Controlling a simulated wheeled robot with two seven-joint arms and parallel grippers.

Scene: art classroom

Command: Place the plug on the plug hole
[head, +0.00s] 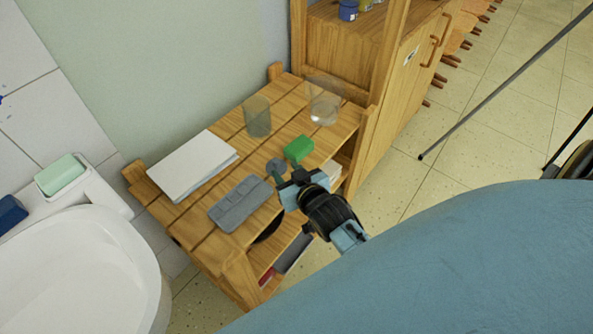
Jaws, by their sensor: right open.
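A small grey-blue round piece (275,165), which looks like the plug, sits on the wooden slatted shelf unit's top, beside a green block. My right gripper (281,180) is open, with its fingertips right next to this piece; I cannot tell whether they touch it or stand around it. The white sink basin (90,275) is at the lower left, cut off by the picture's edge. No plug hole shows in the visible part of the basin. My left gripper is not in view.
The shelf top (225,158) also bears a green block (298,149), two clear glasses (257,117) (323,103), a grey flat case (240,203) and white paper (193,165). Green soap (60,175) and a dark blue block (11,212) lie on the sink's ledge. A wooden cabinet (407,85) stands behind.

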